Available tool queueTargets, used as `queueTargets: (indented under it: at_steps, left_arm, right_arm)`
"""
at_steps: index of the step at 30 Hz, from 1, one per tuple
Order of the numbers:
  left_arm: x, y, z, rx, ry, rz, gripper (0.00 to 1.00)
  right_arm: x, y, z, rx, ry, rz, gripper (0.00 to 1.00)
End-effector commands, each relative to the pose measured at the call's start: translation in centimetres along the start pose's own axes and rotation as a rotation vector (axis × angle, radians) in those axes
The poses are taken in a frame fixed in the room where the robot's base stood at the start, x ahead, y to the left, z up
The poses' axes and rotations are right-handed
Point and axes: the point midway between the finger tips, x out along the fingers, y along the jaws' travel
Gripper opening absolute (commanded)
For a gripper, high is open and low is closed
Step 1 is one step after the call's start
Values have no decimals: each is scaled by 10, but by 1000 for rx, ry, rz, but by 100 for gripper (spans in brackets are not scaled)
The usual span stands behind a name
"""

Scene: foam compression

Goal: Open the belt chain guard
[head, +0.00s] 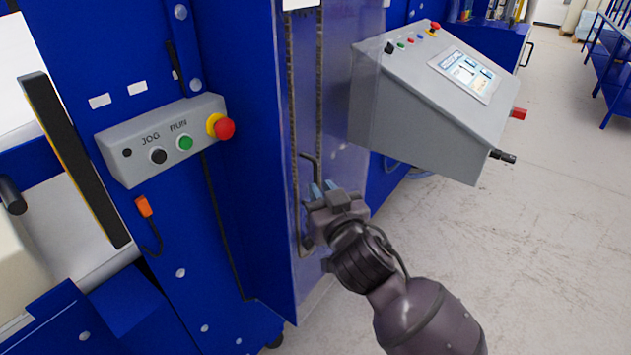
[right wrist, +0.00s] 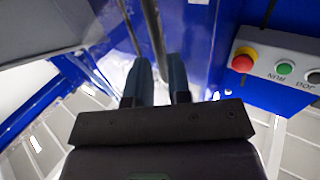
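The belt chain guard (head: 345,95) is a tall clear panel on the blue machine, and it looks shut. A thin black bar handle (head: 311,158) stands upright on its front, bent at the top. My right gripper (head: 324,188) is at the upper part of this handle. In the right wrist view its two dark blue fingers (right wrist: 159,78) stand close together with the dark handle bar (right wrist: 154,28) between them, apparently gripped. The exact contact is hidden. My left gripper is not in view.
A grey JOG/RUN box (head: 165,140) with a red stop button is left of the guard. A grey sloped control console (head: 420,115) juts out to the right, close to my right arm. An orange plug (head: 143,206) hangs at left. The floor at lower right is clear.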

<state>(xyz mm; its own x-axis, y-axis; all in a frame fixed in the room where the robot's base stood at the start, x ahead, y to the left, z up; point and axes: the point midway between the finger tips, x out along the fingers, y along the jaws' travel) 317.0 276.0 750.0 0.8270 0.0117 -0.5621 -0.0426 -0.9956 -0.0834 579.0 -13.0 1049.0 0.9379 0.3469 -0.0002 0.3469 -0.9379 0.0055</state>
Motion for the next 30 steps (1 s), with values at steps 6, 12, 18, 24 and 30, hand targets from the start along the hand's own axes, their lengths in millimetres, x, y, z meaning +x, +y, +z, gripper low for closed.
queueTargets:
  at_steps: [6,12,18,24,30]
  left_arm:
    - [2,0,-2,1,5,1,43]
    - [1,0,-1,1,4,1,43]
    - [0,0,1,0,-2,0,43]
    - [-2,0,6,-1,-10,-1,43]
    - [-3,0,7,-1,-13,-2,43]
  right_arm:
    - [27,0,0,-2,0,0,18]
    - [37,0,0,0,0,0,18]
    - [38,0,0,0,-1,0,18]
    - [38,0,0,0,0,0,2]
    - [38,0,0,0,0,0,0]
